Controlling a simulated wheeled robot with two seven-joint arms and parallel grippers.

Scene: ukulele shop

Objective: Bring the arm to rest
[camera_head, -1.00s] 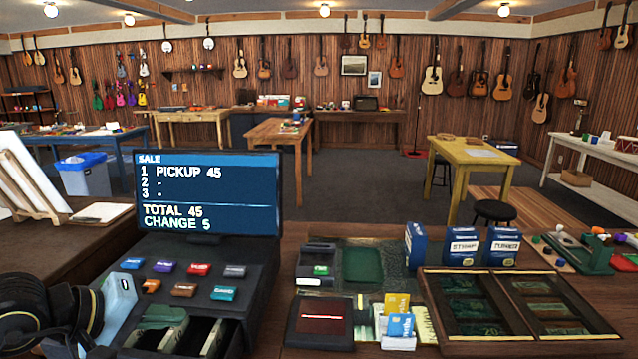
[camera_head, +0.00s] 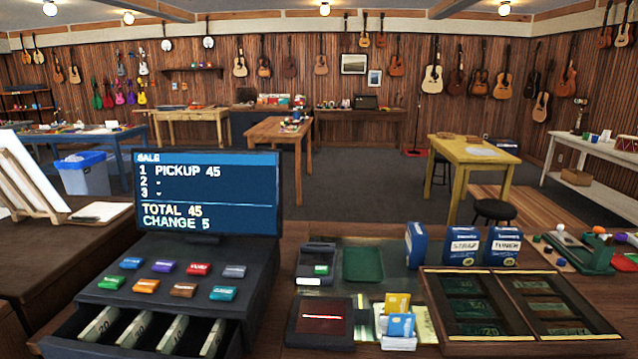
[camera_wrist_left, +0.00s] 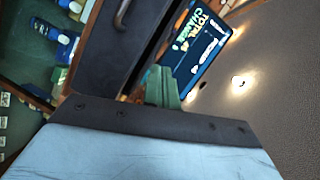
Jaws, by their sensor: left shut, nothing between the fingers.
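My left gripper (camera_wrist_left: 162,87) shows only in the left wrist view. Its green fingers are together, with nothing between them. The dark face and handle (camera_wrist_left: 123,13) of a box or drawer appear beyond it, and the register screen (camera_wrist_left: 203,38) is tilted behind. No arm shows in the head view. There, the cash register (camera_head: 170,271) stands at the lower left with its drawer (camera_head: 72,346) open and banknotes in several slots. Its screen (camera_head: 208,193) reads total 45 and change 5. My right gripper is in neither view.
On the counter are a card reader (camera_head: 317,264), a green mat (camera_head: 363,264), a red-screened device (camera_head: 320,318), a card holder (camera_head: 398,341), blue boxes (camera_head: 462,246) and a wooden note tray (camera_head: 428,300). An easel (camera_head: 27,178) stands at the left.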

